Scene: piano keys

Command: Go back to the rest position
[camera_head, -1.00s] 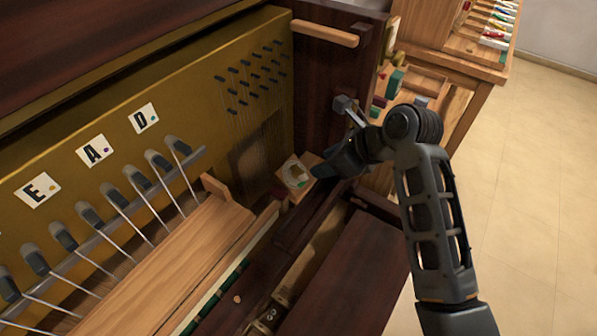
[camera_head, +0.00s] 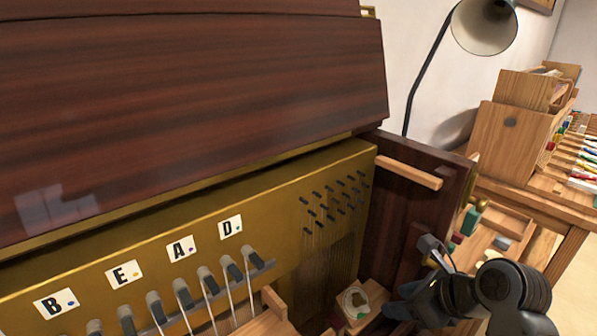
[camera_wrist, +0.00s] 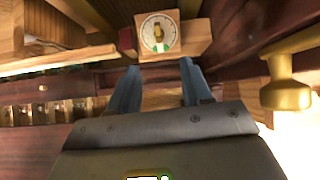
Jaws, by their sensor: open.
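My gripper (camera_wrist: 155,88) is open in the wrist view, its two blue-grey fingers apart with nothing between them. Beyond the fingertips is a small wooden block with a round dial (camera_wrist: 158,33). In the head view my gripper (camera_head: 398,303) is at the lower right, dark and partly cut by the frame's bottom. The dial block (camera_head: 357,301) stands just left of it, inside the piano's right end. Whether the fingers touch the block cannot be told.
The open piano has a brass plate (camera_head: 265,220) with lettered cards and a row of dark hammers (camera_head: 208,283). A dark side wall (camera_head: 425,205) stands near my arm. A workbench (camera_head: 530,215) with wooden boxes and a lamp (camera_head: 484,28) are at the right.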

